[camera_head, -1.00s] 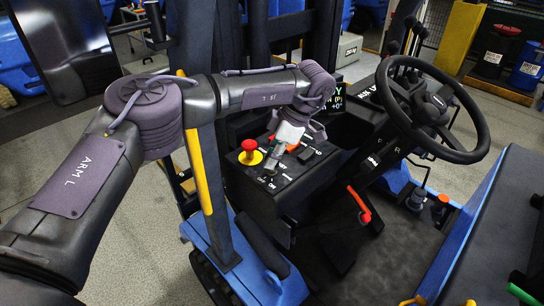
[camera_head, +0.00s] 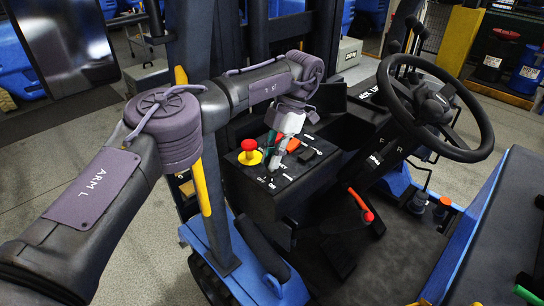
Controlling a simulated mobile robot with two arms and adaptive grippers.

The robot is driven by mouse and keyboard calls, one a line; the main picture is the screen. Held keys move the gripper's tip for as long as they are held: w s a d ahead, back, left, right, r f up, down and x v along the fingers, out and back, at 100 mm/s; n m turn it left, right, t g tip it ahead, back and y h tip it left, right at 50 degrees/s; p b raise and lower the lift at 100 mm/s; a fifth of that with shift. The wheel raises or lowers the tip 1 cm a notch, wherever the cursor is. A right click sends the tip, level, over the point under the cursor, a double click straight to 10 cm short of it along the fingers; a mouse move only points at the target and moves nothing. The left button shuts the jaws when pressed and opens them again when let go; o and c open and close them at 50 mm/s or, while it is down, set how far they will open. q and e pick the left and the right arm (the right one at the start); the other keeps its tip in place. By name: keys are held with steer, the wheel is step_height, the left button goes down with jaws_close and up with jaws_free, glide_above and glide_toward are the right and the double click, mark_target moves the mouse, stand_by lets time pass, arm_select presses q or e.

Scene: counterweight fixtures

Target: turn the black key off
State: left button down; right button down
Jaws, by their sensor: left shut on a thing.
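The black key is on the black control panel (camera_head: 296,178), in its front left part near the printed KEY label. My left gripper (camera_head: 273,166) reaches down over it from above, its fingers closed at the key. The key itself is small and mostly hidden by the fingertips, so its exact angle cannot be told. A small dark display (camera_head: 333,97) stands behind the panel, partly behind my wrist, with no lit text visible. My right gripper is not in view.
A red mushroom button on a yellow base (camera_head: 249,152) sits just left of the gripper. An orange switch (camera_head: 293,145) is close on its right. The steering wheel (camera_head: 480,115) and a red-tipped lever (camera_head: 362,207) are further right.

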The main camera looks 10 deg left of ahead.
arm_select(q)
steer(key=shift+n, duration=0.6)
steer(key=c, duration=1.1)
jaws_free()
steer(key=shift+c, duration=0.2)
steer(key=shift+r, duration=0.1)
step_height(320, 180, up, 10)
steer(key=shift+f, duration=0.1)
steer(key=shift+f, duration=0.1)
